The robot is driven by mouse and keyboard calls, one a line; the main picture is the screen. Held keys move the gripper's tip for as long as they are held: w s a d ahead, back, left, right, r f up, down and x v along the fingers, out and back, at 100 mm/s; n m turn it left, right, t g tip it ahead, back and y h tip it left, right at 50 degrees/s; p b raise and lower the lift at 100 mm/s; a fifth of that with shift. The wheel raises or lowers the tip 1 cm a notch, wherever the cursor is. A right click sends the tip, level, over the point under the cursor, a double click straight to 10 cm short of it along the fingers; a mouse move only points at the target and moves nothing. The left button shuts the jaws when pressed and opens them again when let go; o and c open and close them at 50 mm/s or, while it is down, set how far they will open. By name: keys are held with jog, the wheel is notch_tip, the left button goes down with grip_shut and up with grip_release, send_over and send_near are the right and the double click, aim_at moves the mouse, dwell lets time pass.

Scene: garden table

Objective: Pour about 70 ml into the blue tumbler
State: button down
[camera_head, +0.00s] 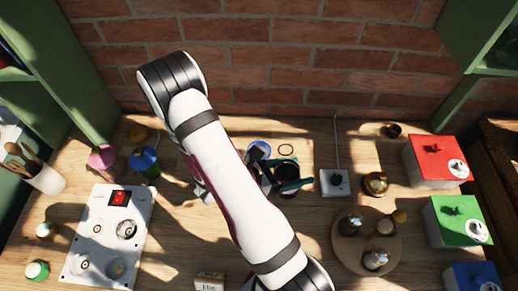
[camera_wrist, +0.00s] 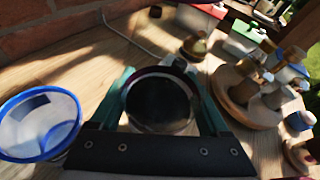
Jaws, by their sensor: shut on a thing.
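The blue tumbler (camera_wrist: 38,122), clear with a blue rim, stands upright at the left of the wrist view. It looks empty, though its base is partly hidden. In the head view its rim (camera_head: 260,148) shows beside my arm, partly covered. My gripper (camera_wrist: 160,78) is shut on a dark round vessel (camera_wrist: 160,103), its green fingers on either side. The vessel is seen from above, upright or nearly so, with a dark inside; I cannot tell its liquid level. In the head view the vessel (camera_head: 287,171) is right of the tumbler and apart from it.
A white corded box (camera_head: 334,183) and a brass pot (camera_head: 375,183) stand to the right, near a round wooden board (camera_head: 347,254) with several jars. Red (camera_head: 425,165) and green (camera_head: 445,222) boxes line the right side.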

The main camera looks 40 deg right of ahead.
aim_at(298, 171)
jog(key=n+g, duration=0.2)
jog(key=shift+r+n+h, duration=0.1)
jog(key=shift+n+h, duration=0.3)
jog(key=shift+r+n+g+h, duration=0.3)
jog(key=shift+r+n, duration=0.4)
jog(key=shift+r, duration=0.05)
jog(key=shift+s+f+n+g+h, duration=0.15)
jog(key=shift+f+n, duration=0.2)
jog(key=shift+f, duration=0.15)
jog(key=shift+s+f+n+g+h, duration=0.15)
jog(key=shift+f+n, duration=0.2)
jog(key=shift+f, duration=0.1)
jog(key=n, duration=0.1)
jog(key=s+n+h, duration=0.1)
jog(key=shift+s+f+n+g, duration=0.2)
jog(key=shift+f+n+g, duration=0.1)
jog(key=shift+f+g, duration=0.1)
jog(key=shift+s+r+n+h, duration=0.15)
jog(key=shift+r+n+h, duration=0.35)
jog(key=shift+r+n, duration=0.45)
jog(key=shift+w+r+n+h, duration=0.35)
jog(key=shift+r+n+h, duration=0.05)
jog(key=shift+r+n, duration=0.4)
jog(key=shift+r, duration=0.15)
jog(key=shift+r+n+h, duration=0.3)
jog(key=shift+r+n, duration=0.35)
jog(key=shift+n, duration=0.1)
jog(key=shift+s+r, duration=0.1)
jog(key=shift+s, duration=0.15)
